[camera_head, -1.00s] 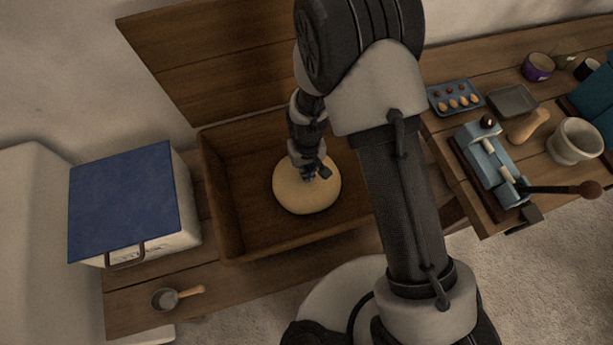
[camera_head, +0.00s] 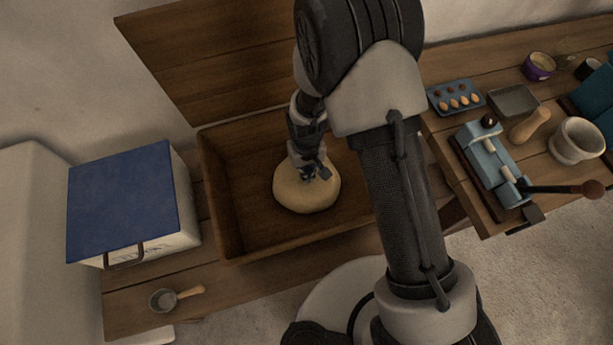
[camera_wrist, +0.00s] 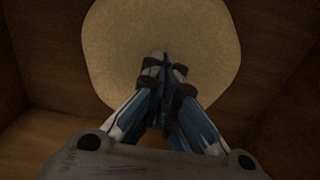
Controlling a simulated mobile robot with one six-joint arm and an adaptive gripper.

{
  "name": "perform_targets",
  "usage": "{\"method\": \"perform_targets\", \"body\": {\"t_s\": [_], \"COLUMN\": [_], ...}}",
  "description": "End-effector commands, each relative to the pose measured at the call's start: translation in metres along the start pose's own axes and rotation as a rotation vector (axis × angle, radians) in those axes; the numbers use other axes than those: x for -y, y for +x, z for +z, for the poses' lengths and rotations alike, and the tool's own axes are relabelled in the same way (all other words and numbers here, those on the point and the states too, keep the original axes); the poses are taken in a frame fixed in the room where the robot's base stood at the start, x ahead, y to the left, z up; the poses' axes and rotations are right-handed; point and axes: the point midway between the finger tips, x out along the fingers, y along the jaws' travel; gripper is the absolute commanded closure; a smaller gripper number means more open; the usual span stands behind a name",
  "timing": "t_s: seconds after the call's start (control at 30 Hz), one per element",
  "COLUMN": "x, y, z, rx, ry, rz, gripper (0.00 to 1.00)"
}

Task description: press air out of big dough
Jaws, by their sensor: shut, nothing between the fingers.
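The big dough (camera_head: 300,200) is a pale, round, flattened ball in the wooden trough (camera_head: 237,252). It also fills the upper middle of the wrist view (camera_wrist: 200,45). My gripper (camera_head: 310,175) points down over the dough's upper part, with its fingers together and nothing between them. In the wrist view my gripper (camera_wrist: 160,60) shows its closed fingertips against the dough's surface. I cannot tell how far they press in. My gripper and arm hide part of the dough's top edge in the head view.
A blue-lidded white box (camera_head: 125,205) stands left of the trough, with a small scoop (camera_head: 175,298) in front. The trough's raised wooden lid (camera_head: 215,55) is behind. At right are an egg tray (camera_head: 456,96), a blue lever press (camera_head: 490,160) and a mortar (camera_head: 575,141).

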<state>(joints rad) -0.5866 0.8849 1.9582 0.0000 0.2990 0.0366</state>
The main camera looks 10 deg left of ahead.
Motion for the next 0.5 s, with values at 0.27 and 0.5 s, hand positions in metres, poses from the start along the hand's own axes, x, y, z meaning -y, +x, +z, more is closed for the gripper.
{"method": "perform_targets", "body": {"t_s": [0.27, 0.5], "x": [0.0, 0.0], "y": [0.0, -0.014], "z": [0.0, 0.0], "rx": [0.0, -0.001], "ry": [0.0, 0.0], "rz": [0.0, 0.0], "gripper": [1.0, 1.0]}}
